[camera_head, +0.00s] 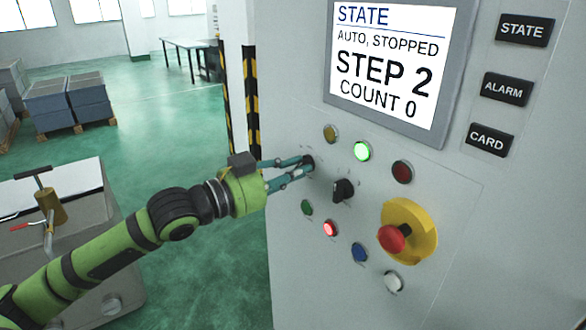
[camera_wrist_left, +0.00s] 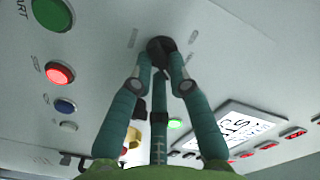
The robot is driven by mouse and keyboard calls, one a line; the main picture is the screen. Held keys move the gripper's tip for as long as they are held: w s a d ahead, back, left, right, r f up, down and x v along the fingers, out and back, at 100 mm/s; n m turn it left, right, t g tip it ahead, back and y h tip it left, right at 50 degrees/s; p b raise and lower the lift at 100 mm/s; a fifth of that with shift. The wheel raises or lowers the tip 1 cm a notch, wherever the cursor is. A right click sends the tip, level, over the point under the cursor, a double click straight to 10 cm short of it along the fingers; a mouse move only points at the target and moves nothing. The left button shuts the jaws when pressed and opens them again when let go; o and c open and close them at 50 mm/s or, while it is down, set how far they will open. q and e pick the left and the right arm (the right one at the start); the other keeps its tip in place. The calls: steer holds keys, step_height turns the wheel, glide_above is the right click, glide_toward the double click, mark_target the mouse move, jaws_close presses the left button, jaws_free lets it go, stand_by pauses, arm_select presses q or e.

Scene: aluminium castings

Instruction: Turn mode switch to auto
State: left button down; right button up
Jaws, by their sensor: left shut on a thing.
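My left gripper (camera_head: 302,164) reaches the grey control panel (camera_head: 450,230) from the left. Its fingers are shut on a black rotary switch (camera_head: 308,161), the left one of two black knobs. In the left wrist view the switch (camera_wrist_left: 160,43) sits between the fingertips (camera_wrist_left: 161,58), which partly hide it. I cannot read its labels or pointer. The second black knob (camera_head: 343,190) stands free to the lower right. The screen (camera_head: 392,60) reads "AUTO, STOPPED", "STEP 2", "COUNT 0". My right gripper is not in view.
A lit green lamp (camera_head: 362,151) and a lit red button (camera_head: 330,228) are near the switch. A red emergency stop (camera_head: 392,238) on a yellow base protrudes at the lower right. A bench with a clamp (camera_head: 47,205) stands at the left. Green floor (camera_head: 140,150) lies open behind.

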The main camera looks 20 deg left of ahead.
arm_select(q)
steer(key=shift+m, duration=0.6)
steer(key=c, duration=1.2)
jaws_free()
steer(key=shift+v, duration=3.65)
